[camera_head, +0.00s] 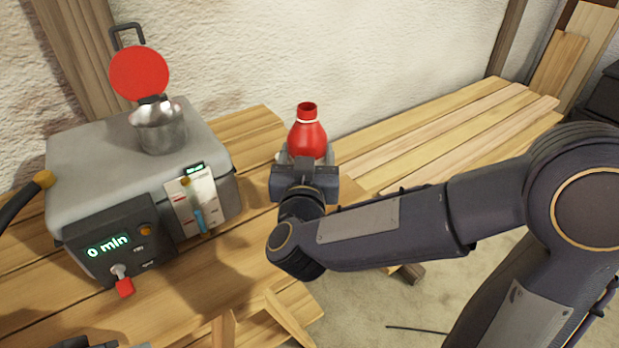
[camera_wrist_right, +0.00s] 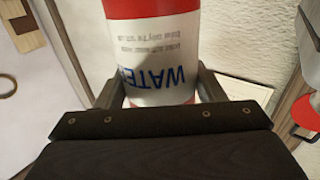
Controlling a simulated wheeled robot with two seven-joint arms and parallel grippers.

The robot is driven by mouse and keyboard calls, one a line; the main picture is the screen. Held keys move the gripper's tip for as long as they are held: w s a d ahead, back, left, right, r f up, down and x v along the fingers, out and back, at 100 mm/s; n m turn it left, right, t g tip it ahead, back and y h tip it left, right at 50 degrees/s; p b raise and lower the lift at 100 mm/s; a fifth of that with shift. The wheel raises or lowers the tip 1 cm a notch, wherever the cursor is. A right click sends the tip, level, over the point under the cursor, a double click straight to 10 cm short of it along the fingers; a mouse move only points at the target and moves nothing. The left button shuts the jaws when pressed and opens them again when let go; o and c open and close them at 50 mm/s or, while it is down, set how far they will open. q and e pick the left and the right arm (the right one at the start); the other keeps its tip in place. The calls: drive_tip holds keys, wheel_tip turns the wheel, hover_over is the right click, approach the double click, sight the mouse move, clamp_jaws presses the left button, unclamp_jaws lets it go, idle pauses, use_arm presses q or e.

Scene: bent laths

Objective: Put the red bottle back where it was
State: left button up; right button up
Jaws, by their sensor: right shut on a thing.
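The red bottle (camera_head: 307,139) stands upright in the head view, with an open red neck and a white ring below it. My right gripper (camera_head: 305,158) is shut around its body and hides its lower part. In the right wrist view the bottle (camera_wrist_right: 155,60) shows a white label reading "WATER", upside down, between the two fingers of the right gripper (camera_wrist_right: 158,90). Whether its base touches the bench is hidden. A small dark part at the bottom left edge of the head view may be my left gripper (camera_head: 85,343); its jaws cannot be made out.
A grey steam box (camera_head: 80,190) with a "0 min" display and red switch stands left on the wooden bench (camera_head: 262,240). A metal filler cup (camera_head: 160,130) with its round red lid (camera_head: 139,73) raised sits on top. Bare slats (camera_head: 440,125) extend right along the wall.

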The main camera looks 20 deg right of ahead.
drive_tip(key=w+f, duration=0.1)
drive_tip(key=w+d+f, duration=0.1)
drive_tip(key=f, duration=0.1)
drive_tip(key=shift+w+f+b, duration=0.15)
drive_tip(key=shift+w+b, duration=0.1)
drive_tip(key=shift+b, duration=0.1)
drive_tip(key=shift+w+d+f+b, duration=0.15)
drive_tip(key=shift+f+b, duration=0.15)
drive_tip(key=shift+f, duration=0.65)
drive_tip(key=shift+w+f+b, duration=0.15)
drive_tip(key=shift+f+b, duration=0.1)
drive_tip(key=shift+f, duration=0.65)
drive_tip(key=shift+f, duration=0.2)
drive_tip(key=o, duration=1)
drive_tip(key=shift+o, duration=0.2)
drive_tip(key=shift+r, duration=0.15)
